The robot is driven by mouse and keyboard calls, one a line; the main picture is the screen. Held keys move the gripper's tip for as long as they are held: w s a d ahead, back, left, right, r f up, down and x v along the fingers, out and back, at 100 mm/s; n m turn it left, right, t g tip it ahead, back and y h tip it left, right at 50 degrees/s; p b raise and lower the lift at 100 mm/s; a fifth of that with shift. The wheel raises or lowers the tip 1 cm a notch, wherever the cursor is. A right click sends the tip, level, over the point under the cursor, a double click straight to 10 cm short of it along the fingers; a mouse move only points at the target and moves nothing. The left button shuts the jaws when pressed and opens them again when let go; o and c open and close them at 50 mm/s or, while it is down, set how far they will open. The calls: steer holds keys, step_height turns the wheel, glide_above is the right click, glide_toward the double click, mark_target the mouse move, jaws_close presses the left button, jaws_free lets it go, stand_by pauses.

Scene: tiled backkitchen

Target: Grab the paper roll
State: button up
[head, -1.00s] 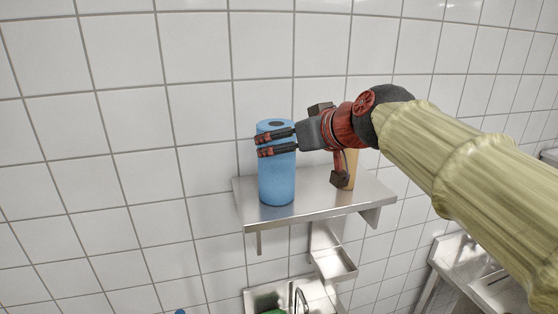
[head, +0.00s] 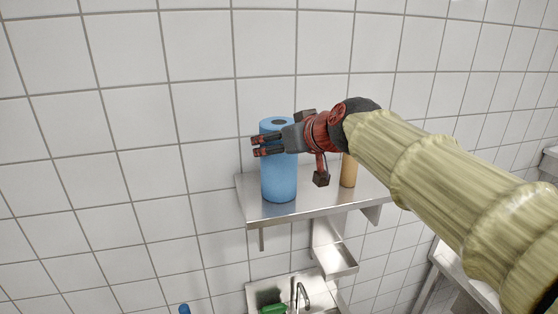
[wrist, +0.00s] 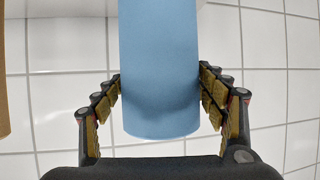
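The paper roll is a tall blue cylinder (head: 278,180) standing upright on the metal shelf (head: 310,205), with a dark hole in its top. My gripper (head: 258,146) is at the roll's upper part. In the head view its fingers cross the roll and stick out past its left edge. In the wrist view the roll (wrist: 160,60) lies between the spread fingers of my gripper (wrist: 160,82), close to both sides. The fingers look open; I cannot tell whether they touch it. My gripper hides part of the roll's upper side.
A tan upright object (head: 349,171) stands on the shelf to the right, partly behind my arm. The white tiled wall is close behind. Below are a small metal ledge (head: 336,258) and a sink with a tap (head: 300,294).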

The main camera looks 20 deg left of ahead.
steer(key=c, duration=1)
steer(key=shift+c, duration=0.4)
steer(key=shift+r, duration=0.1)
